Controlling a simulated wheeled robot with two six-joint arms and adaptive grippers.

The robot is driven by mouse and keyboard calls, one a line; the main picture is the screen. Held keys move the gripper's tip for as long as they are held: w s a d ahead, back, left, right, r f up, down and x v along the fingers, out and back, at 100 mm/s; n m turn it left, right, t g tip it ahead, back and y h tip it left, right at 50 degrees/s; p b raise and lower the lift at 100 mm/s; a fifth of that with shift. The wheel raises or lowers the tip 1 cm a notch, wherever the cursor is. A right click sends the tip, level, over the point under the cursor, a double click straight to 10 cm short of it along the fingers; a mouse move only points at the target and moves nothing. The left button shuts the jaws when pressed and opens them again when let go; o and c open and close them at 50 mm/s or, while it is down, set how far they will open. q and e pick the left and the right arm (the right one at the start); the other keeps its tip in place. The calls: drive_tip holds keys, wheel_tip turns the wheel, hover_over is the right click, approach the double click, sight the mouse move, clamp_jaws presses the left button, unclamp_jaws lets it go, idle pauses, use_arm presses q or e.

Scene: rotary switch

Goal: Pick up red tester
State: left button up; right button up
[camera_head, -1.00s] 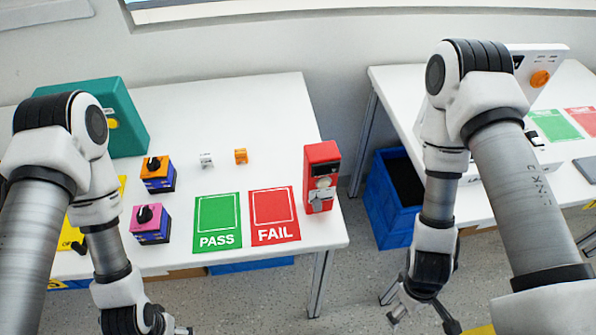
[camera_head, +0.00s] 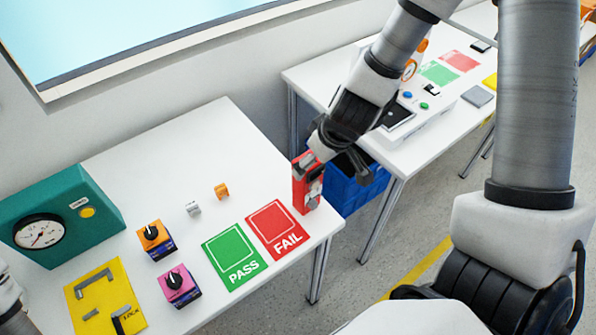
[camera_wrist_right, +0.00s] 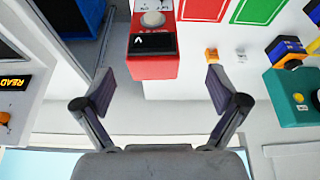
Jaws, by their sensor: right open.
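The red tester (camera_head: 306,193) stands upright at the right edge of the white table, beside the FAIL card. My right gripper (camera_head: 312,163) is above and behind it in the head view and covers part of its top. In the right wrist view, the tester (camera_wrist_right: 152,68) has a dark screen and a grey knob. It lies ahead, between the lines of the two fingers of my right gripper (camera_wrist_right: 160,90). These are spread wide with nothing held, and the tester looks just beyond their tips. My left gripper is out of the head view.
The red FAIL card (camera_head: 278,228) and green PASS card (camera_head: 234,256) lie left of the tester. Orange (camera_head: 155,240) and pink (camera_head: 178,286) switch boxes and a teal gauge box (camera_head: 95,222) stand further left. A blue bin (camera_head: 350,190) sits below, right of the table edge.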

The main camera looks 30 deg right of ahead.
sight(308, 186)
drive_tip(key=shift+w+d+r, duration=0.2)
drive_tip(key=shift+w+r, duration=0.05)
drive_tip(key=shift+r, duration=0.35)
drive_tip(key=b+x, duration=0.5)
drive_tip(key=x, duration=0.2)
drive_tip(key=shift+w+d+f, duration=0.2)
drive_tip(key=shift+w+f, duration=0.05)
drive_tip(key=shift+f, duration=0.05)
drive_tip(key=shift+c, duration=0.4)
clamp_jaws()
drive_tip(key=shift+a+r, duration=0.1)
drive_tip(key=shift+r, duration=0.05)
